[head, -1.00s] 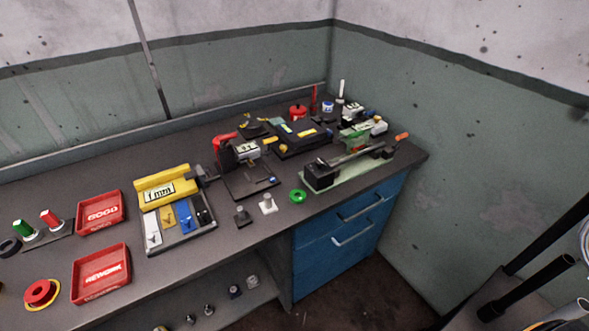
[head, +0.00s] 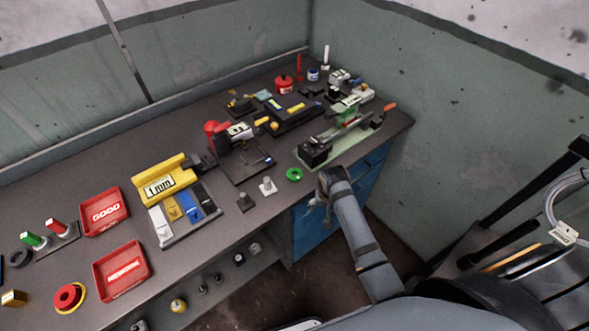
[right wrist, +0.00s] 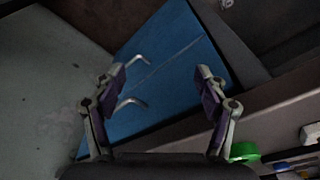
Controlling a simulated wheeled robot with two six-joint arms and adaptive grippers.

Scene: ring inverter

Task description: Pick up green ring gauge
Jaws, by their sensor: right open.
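The green ring gauge (head: 294,174) lies flat on the dark bench top near its front edge, right of a small white-topped post. It also shows in the right wrist view (right wrist: 244,151), at the lower right, beside and partly behind the right finger. My right gripper (head: 318,200) is just in front of the bench edge, to the lower right of the ring and apart from it. In the right wrist view my right gripper (right wrist: 160,75) has its fingers spread wide with nothing between them, facing the blue drawers. My left gripper is not in view.
The blue drawer cabinet (head: 318,228) with handles is under the bench's right end. A green-based fixture (head: 340,140) stands right of the ring. A white post (head: 267,187) and a dark post (head: 245,202) stand left of it. Red trays (head: 121,270) lie farther left.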

